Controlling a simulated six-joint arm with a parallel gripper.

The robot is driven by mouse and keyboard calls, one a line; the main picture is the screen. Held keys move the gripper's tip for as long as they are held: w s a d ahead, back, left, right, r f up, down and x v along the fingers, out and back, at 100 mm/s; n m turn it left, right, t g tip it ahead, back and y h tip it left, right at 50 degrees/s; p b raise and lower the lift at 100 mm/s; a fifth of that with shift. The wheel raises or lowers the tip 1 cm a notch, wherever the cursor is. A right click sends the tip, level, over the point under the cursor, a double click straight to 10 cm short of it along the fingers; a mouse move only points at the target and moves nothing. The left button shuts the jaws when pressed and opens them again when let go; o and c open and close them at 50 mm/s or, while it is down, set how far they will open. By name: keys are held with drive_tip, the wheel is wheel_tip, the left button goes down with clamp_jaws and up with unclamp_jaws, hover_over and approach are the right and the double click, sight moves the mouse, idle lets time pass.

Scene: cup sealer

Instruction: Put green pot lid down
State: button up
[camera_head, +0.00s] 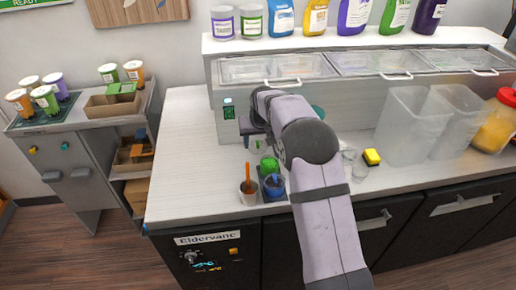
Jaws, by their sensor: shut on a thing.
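My gripper (255,138) hangs over the counter beside the end of my arm, mostly hidden by dark wrist parts. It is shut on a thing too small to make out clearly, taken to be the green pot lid. A bright green pot (269,164) stands just in front of and below the gripper. A blue pot (274,187) with a handle sticking up stands in front of it; both are on a small dark tray. A teal-green round thing (318,112) shows partly behind my arm; I cannot tell what it is.
Clear tubs (402,125) stand further right. The lidded bin unit (350,92) closes off the back. The counter's left part (185,150) is free.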

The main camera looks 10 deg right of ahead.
sight(258, 148)
drive_tip(key=shift+f+p, duration=0.7)
drive_tip(key=shift+f, duration=1.3)
drive_tip(key=shift+f, duration=0.1)
drive_tip(key=o, duration=1)
drive_tip(key=shift+s+r, duration=0.1)
drive_tip(key=shift+r, duration=0.3)
drive_tip(key=b+v, duration=0.3)
drive_tip(key=v, duration=0.8)
drive_tip(key=shift+s+r+b, duration=0.15)
drive_tip(key=shift+s+b, duration=0.05)
drive_tip(key=shift+b, duration=0.15)
drive_tip(key=shift+r, duration=0.1)
